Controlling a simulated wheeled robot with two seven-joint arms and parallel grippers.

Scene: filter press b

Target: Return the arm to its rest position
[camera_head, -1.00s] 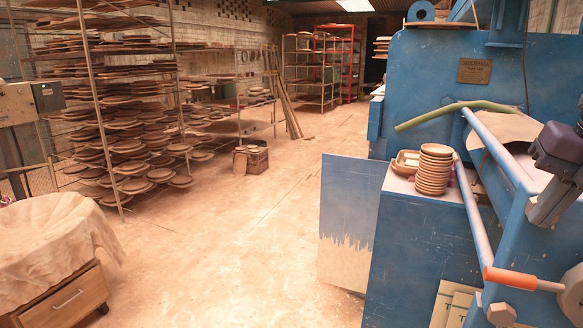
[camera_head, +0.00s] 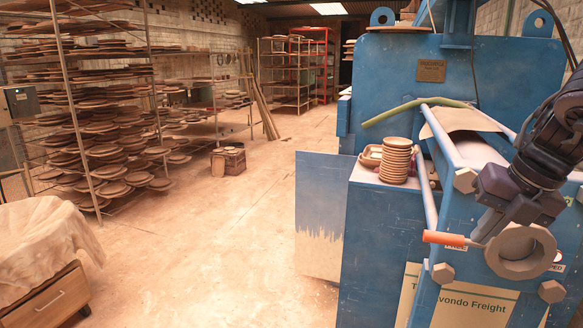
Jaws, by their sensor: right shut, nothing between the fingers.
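My right arm comes in from the upper right, and its dark gripper (camera_head: 482,234) points down and left. Its fingers are shut with nothing between them. In the picture it overlaps the rod of a lever with an orange grip (camera_head: 444,239); I cannot tell whether they touch. The lever's grey round hub (camera_head: 520,250) sits on the front of the blue filter press (camera_head: 385,90). My left gripper is not in view.
A stack of brown bowls (camera_head: 395,160) stands on a blue cabinet (camera_head: 365,235) left of the press. A green hose (camera_head: 405,108) lies above it. Loaded shelves (camera_head: 100,120) and a cloth-covered cart (camera_head: 38,240) stand at left. The floor between is clear.

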